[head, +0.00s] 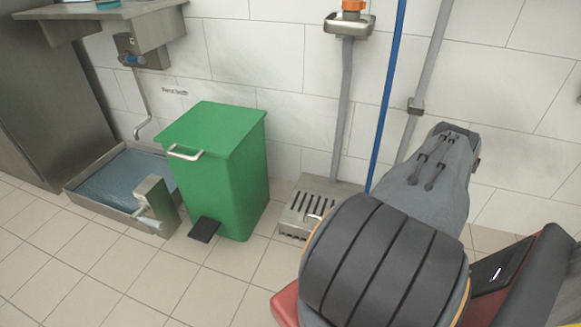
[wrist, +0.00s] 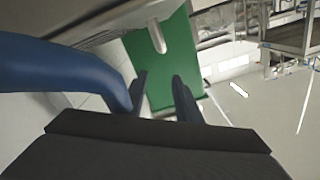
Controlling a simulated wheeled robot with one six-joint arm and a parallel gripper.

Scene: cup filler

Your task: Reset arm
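My gripper (wrist: 160,88) shows in the wrist view as two dark fingers with a clear gap between them. It is open and I see nothing held between the fingers. A green surface, which looks like the green bin (wrist: 158,65), lies beyond the fingertips. In the head view my grey arm fills the lower right, and the gripper itself is hidden there.
In the head view, the green pedal bin (head: 222,160) has its lid shut. Left of it is a low basin (head: 125,178); right of it are a slotted metal box (head: 303,209) and a blue pole (head: 386,100) by the wall. Floor at front left is clear.

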